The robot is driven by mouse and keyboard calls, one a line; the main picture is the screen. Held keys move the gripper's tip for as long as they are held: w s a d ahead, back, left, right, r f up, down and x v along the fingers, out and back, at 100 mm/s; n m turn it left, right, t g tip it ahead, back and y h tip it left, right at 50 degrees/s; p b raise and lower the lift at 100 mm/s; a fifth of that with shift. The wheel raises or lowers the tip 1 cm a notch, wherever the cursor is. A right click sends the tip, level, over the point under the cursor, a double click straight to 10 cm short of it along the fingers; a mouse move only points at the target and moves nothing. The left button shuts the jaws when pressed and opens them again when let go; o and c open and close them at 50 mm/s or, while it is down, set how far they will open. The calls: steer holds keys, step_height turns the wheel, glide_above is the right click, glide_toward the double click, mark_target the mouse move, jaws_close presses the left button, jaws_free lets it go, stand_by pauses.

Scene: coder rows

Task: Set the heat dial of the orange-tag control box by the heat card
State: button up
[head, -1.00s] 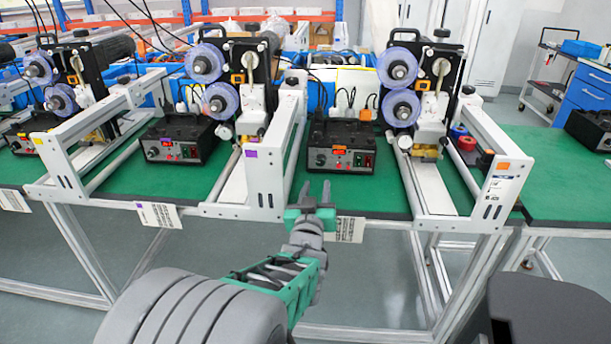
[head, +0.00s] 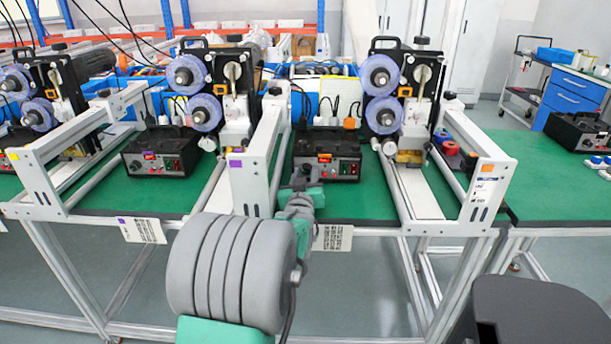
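A black control box (head: 343,146) stands on the green bench between the purple-tag and orange-tag frames. Its front has a lit red display, a green switch and a red switch toward the right. The orange tag (head: 487,168) is on the white frame (head: 470,190) to its right. My gripper (head: 299,178) is at the lower left of the box's front, where its heat dial is largely hidden. I cannot tell whether the fingers touch the dial or how far apart they are. A white printed card (head: 333,237) hangs at the bench edge below, partly behind my arm; its text is unreadable.
A second control box (head: 160,152) stands left, beyond the purple-tag frame (head: 252,170). Its card (head: 144,230) hangs at the bench edge.

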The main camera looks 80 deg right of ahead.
steer(key=shift+c, duration=0.4)
jaws_close()
steer(key=shift+m, duration=0.3)
steer(key=m+b, duration=0.3)
steer(key=m, duration=0.1)
steer(key=shift+m+b, duration=0.85)
steer(key=shift+m, duration=0.65)
steer(key=shift+r, duration=0.1)
steer(key=shift+o, duration=0.4)
jaws_free()
